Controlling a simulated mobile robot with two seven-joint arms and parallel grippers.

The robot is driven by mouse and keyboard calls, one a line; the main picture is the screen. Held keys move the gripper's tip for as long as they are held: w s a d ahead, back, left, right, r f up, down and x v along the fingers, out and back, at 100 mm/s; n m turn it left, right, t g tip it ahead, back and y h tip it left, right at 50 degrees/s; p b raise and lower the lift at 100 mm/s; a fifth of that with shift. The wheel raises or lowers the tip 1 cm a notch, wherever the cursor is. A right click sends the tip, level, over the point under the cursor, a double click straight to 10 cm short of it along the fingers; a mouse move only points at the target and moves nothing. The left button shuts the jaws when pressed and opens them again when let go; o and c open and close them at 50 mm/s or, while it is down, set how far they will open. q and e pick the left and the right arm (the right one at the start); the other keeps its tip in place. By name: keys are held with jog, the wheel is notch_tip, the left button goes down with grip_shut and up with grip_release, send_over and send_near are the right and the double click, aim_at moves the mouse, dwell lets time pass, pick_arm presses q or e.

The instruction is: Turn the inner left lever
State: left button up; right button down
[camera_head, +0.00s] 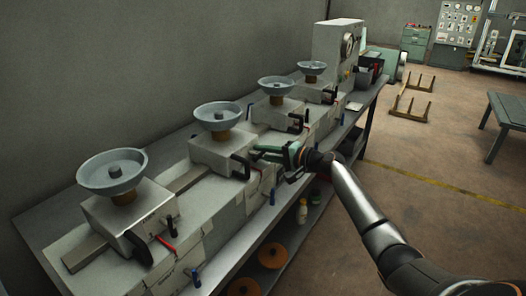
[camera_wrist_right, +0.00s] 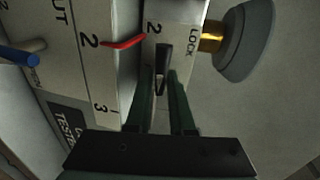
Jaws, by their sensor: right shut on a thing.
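My right gripper (camera_head: 257,152) reaches in from the right to the second machine head from the near end, at its black lever (camera_head: 240,168). In the right wrist view, the gripper's green fingers (camera_wrist_right: 162,85) are shut on the narrow black lever (camera_wrist_right: 163,60), one finger on each side. The lever sits on a pale plate marked "2" and "LOCK". The fingers and wrist partly hide the lever in the head view. My left gripper is not in view.
A grey bowl (camera_head: 218,115) tops this head; similar bowl-topped heads stand along the bench. The nearest has a black handle (camera_head: 139,250). A red pointer (camera_wrist_right: 125,44) and a blue-tipped knob (camera_wrist_right: 20,57) are left of the fingers. Open floor lies right of the bench (camera_head: 345,130).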

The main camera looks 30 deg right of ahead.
jog(key=shift+f, duration=0.1)
dwell(0.3)
jog(key=c, duration=1.1)
grip_release()
jog(key=b+v, duration=0.1)
jog(key=v, duration=1.1)
jog(key=shift+s+d, duration=0.15)
jog(key=shift+s, duration=0.1)
